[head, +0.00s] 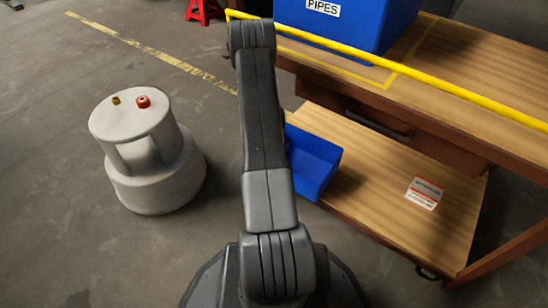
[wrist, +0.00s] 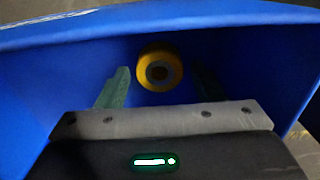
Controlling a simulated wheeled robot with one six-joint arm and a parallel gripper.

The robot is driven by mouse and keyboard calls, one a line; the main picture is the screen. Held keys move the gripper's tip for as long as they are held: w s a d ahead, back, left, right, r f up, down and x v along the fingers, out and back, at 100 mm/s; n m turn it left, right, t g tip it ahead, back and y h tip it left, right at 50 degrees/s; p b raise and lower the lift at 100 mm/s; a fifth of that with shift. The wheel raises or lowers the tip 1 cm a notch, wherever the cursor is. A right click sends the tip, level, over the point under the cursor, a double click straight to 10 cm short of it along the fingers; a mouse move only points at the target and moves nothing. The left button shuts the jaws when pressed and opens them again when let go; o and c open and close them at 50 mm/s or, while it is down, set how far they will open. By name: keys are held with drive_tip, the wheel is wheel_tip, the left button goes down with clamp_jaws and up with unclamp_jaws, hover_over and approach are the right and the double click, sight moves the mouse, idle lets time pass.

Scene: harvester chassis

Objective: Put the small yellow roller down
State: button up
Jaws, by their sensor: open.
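The small yellow roller (wrist: 145,77) shows in the wrist view, its round end with a dark centre facing the camera. It is inside a blue bin (wrist: 60,85), seen between the fingertips of my gripper (wrist: 160,72). My gripper is open, with a gap visible on either side of the roller. I cannot tell what the roller rests on. In the head view my arm hides the gripper and the roller. A small blue bin (head: 318,158) stands on the lower wooden shelf, partly behind my arm.
A larger blue bin labelled PIPES (head: 345,22) stands on the workbench (head: 470,75), behind a yellow rail (head: 430,82). A grey step stool (head: 150,185) at left carries a red part (head: 143,101) and a small brass-coloured part (head: 116,100). The lower shelf (head: 375,205) has free room at right.

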drive_tip(key=shift+r, duration=0.1)
wheel_tip(320, 180, up, 12)
drive_tip(key=p, duration=0.5)
